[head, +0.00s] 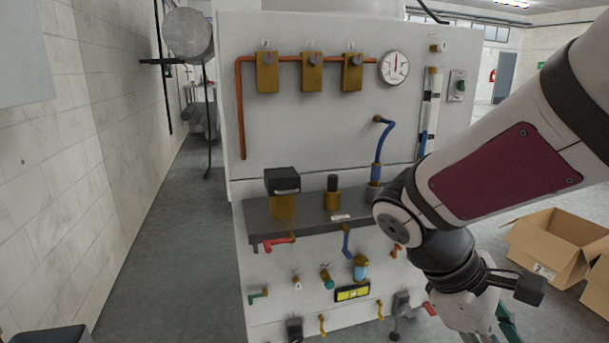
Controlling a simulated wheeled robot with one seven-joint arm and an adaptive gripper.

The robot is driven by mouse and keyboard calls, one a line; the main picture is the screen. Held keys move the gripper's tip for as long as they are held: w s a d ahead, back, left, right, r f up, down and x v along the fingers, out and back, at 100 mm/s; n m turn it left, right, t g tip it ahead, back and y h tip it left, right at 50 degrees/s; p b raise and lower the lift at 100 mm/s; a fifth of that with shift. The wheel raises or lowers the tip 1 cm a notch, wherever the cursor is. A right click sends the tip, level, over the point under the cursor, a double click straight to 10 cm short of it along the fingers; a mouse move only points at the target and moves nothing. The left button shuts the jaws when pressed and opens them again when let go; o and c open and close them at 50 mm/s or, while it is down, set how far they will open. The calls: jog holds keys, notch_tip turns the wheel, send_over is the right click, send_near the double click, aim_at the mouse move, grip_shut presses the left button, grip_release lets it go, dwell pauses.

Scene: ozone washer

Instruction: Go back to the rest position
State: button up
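My arm comes in from the right in the head view, and its wrist hangs low in front of the right side of the washer panel. My gripper (492,326) is at the bottom right, cut off by the lower edge. Only part of it shows, and I cannot see whether its fingers are open or hold anything. The ozone washer panel (310,120) is a light grey upright unit ahead of me. It carries copper piping, several brass valves (311,74) and a round gauge (393,67).
A dark shelf (300,228) juts from the panel, with red handles (278,243) and small taps below it. Open cardboard boxes (556,240) lie on the floor at right. A tiled wall (60,160) stands at left. Grey floor (170,250) between wall and panel is clear.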

jog(key=s+a+r+m+t+y, duration=0.1)
jog(key=s+a+m+t+y, duration=0.1)
jog(key=s+a+m+y, duration=0.35)
jog(key=s+a+r+m+t+y, duration=0.1)
jog(key=s+a+r+m+y, duration=0.15)
jog(key=s, duration=0.65)
notch_tip(320, 180, up, 28)
jog(key=d+t+p, duration=0.1)
jog(key=t+p, duration=0.2)
jog(key=p, duration=2.4)
jog(key=shift+d+t+h, duration=0.25)
jog(key=shift+t+h, duration=0.05)
jog(key=shift+t, duration=0.1)
jog(key=shift+w, duration=0.1)
